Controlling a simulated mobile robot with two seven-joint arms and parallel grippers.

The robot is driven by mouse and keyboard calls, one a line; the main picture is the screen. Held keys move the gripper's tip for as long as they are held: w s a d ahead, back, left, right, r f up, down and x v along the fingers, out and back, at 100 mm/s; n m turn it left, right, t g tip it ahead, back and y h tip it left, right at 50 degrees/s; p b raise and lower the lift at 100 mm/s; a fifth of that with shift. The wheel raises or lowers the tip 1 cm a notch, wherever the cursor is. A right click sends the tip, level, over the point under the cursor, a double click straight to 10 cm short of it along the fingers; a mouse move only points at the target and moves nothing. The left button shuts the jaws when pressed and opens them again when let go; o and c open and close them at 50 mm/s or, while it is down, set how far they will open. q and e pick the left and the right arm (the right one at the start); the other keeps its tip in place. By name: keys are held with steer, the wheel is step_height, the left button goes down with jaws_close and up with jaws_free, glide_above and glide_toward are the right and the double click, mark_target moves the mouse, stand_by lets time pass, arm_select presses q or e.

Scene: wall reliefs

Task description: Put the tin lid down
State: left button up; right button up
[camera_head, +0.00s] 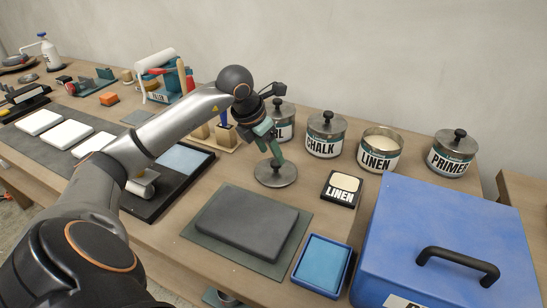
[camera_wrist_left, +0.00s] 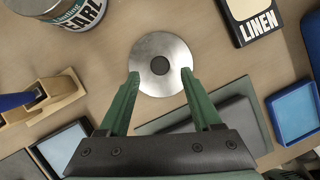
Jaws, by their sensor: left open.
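The tin lid (camera_head: 275,174), a round grey metal disc with a dark knob, lies flat on the wooden table. It also shows in the left wrist view (camera_wrist_left: 160,48). My left gripper (camera_head: 275,158) is above the lid, its green fingers pointing down. In the left wrist view the fingers (camera_wrist_left: 160,76) are spread apart, with the knob between and beyond their tips; nothing is gripped. The LINEN tin (camera_head: 380,151) is open and shows pale contents. The CHALK tin (camera_head: 326,136) and the PRIMER tin (camera_head: 451,155) wear knobbed lids. My right gripper is not seen.
A small LINEN card (camera_head: 341,190) lies right of the lid. A grey slab (camera_head: 246,220) on a mat and a blue tray (camera_head: 321,264) are in front. A large blue box (camera_head: 450,232) fills the right. Another lidded tin (camera_head: 285,125) stands behind my gripper.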

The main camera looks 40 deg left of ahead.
arm_select(q)
steer(key=v, duration=0.8)
